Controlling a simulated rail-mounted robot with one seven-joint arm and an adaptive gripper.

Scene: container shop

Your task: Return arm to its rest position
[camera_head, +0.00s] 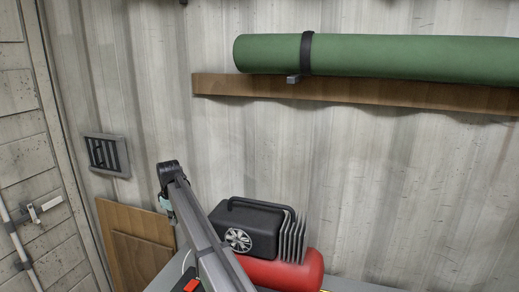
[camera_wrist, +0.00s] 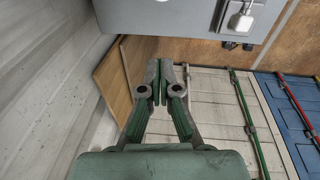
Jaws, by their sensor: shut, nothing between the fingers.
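My gripper (camera_wrist: 159,82) is in the middle of the wrist view, with its fingertips together and nothing between them. In the head view my arm (camera_head: 205,236) rises from the bottom edge up and to the left, in front of a black and red compressor (camera_head: 290,272). The gripper's fingers cannot be made out in the head view.
A container door with a green rod (camera_wrist: 244,115) lies to the right. A green roll (camera_head: 400,58) rests on a wooden shelf (camera_head: 230,85).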

